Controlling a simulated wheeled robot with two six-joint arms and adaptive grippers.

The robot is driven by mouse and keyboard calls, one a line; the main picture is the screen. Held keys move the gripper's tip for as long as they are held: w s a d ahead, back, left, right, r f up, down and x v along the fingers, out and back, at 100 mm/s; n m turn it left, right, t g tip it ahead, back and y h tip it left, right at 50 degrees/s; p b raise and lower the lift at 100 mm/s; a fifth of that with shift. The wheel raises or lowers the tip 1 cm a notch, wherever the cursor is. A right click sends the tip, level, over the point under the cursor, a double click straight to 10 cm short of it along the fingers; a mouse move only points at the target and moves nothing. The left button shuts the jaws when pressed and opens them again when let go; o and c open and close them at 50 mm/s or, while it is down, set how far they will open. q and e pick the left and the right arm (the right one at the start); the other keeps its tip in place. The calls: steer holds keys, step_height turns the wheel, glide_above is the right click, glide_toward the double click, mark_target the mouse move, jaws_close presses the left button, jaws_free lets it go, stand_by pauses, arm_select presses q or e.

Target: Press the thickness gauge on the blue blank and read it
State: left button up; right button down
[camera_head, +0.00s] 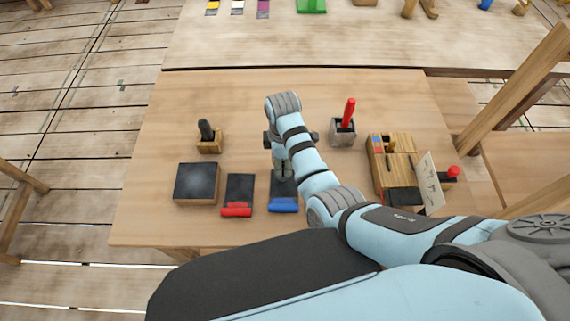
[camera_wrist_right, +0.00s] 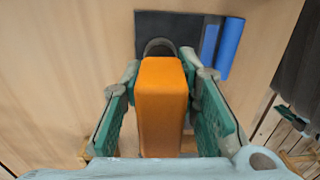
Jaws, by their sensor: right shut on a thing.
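The blue blank (camera_head: 284,205) is a dark plate with a blue strip along its front edge, lying flat on the table. It also shows in the right wrist view, its blue strip (camera_wrist_right: 230,48) at the right. My right gripper (camera_wrist_right: 160,88) is shut on an orange block, which I take to be the thickness gauge (camera_wrist_right: 162,105). Its dark rounded end (camera_wrist_right: 159,46) overlaps the dark plate in that view; I cannot tell whether they touch. In the head view my right gripper (camera_head: 282,168) is over the blank's back part, and the gauge is mostly hidden. My left gripper is out of view.
A red-edged blank (camera_head: 239,190) lies left of the blue one, beside a dark-topped block (camera_head: 196,183). Behind stand a wooden holder (camera_head: 209,144) and a grey holder (camera_head: 342,135) with a red handle. A wooden box (camera_head: 397,174) and a card (camera_head: 430,182) are at right.

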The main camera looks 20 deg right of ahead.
steer(key=shift+w+f, duration=0.1)
steer(key=shift+w, duration=0.05)
steer(key=shift+s, duration=1.05)
steer(key=shift+f+b, duration=0.1)
steer(key=shift+b, duration=0.2)
steer(key=shift+w+f, duration=0.45)
steer(key=shift+f, duration=0.3)
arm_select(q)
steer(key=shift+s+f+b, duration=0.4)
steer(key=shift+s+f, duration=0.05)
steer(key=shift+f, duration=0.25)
arm_select(e)
steer(key=shift+s+f, duration=0.2)
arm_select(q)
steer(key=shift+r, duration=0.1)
